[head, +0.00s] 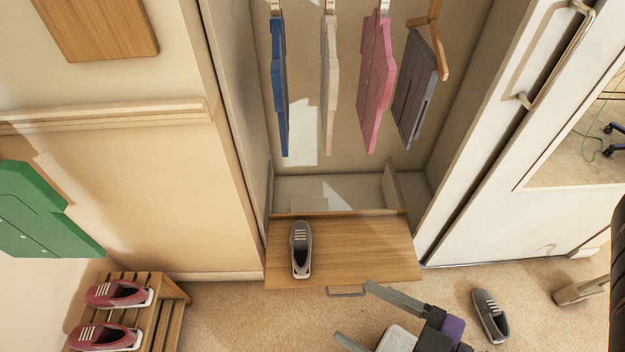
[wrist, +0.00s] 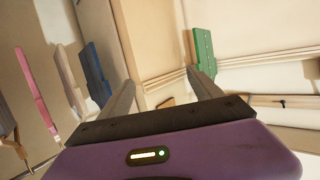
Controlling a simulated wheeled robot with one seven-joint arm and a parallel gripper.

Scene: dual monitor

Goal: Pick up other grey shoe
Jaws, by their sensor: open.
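One grey shoe (head: 301,250) with pale laces stands on the wooden drawer front or shelf (head: 365,250) at the bottom of the wardrobe. The other grey shoe (head: 491,315) lies on the carpet at the lower right of the head view. My gripper (head: 352,310) is open and empty, with its fingers spread and pointing left. It is between the two shoes in the picture, left of the floor shoe and apart from it. In the wrist view my gripper (wrist: 160,78) faces the wall and hanging clothes, with no shoe in sight there.
Several garments hang in the open wardrobe, including a pink one (head: 376,80). A wooden rack (head: 172,325) with red shoes (head: 118,294) stands at the lower left. A green garment (head: 45,215) hangs at the left. A white door (head: 510,190) borders the right.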

